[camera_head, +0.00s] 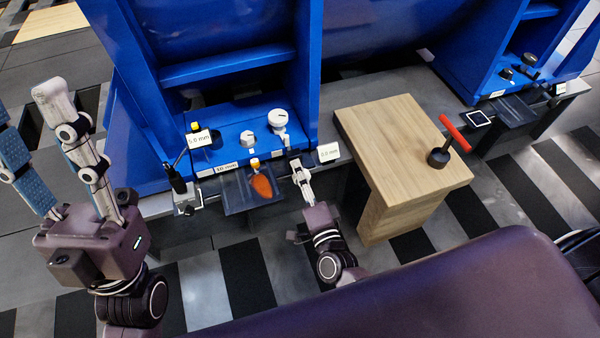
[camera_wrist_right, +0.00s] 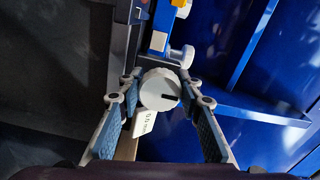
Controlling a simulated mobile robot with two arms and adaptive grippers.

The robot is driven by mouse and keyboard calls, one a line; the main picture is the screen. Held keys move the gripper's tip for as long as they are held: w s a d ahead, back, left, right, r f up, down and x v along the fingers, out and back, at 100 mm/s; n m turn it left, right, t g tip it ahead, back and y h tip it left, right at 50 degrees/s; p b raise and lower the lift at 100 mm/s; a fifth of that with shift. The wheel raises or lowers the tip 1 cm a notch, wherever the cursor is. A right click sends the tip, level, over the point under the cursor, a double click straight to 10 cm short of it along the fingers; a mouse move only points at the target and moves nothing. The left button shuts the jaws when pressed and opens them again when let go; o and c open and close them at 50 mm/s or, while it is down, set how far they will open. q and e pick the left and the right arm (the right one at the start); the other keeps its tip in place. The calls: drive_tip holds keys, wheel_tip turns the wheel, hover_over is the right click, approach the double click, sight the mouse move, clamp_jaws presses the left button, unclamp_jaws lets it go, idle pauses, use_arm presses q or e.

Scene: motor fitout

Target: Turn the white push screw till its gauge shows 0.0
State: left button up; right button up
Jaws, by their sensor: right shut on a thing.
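The white push screw (camera_wrist_right: 158,90) has a round white head with a black mark, in the middle of the right wrist view. My right gripper (camera_wrist_right: 160,92) is shut on it, one finger on each side. In the head view my right gripper (camera_head: 297,166) is at the bench's front edge, where its fingers largely hide the screw. The gauge tag (camera_wrist_right: 143,122) beside the screw appears to read 0.0 mm; it also shows in the head view (camera_head: 328,152). My left gripper (camera_head: 27,108) is open and empty at the left, its fingers wide apart.
Two white knobs (camera_head: 248,140) (camera_head: 279,119) stand on the blue fixture. A 5.0 mm tag (camera_head: 199,138) is further left.

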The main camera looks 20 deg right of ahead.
drive_tip(key=shift+f, duration=0.1)
drive_tip(key=o, duration=1.2)
drive_tip(key=shift+c, duration=0.2)
drive_tip(key=s, duration=1.2)
drive_tip(key=shift+d, duration=0.15)
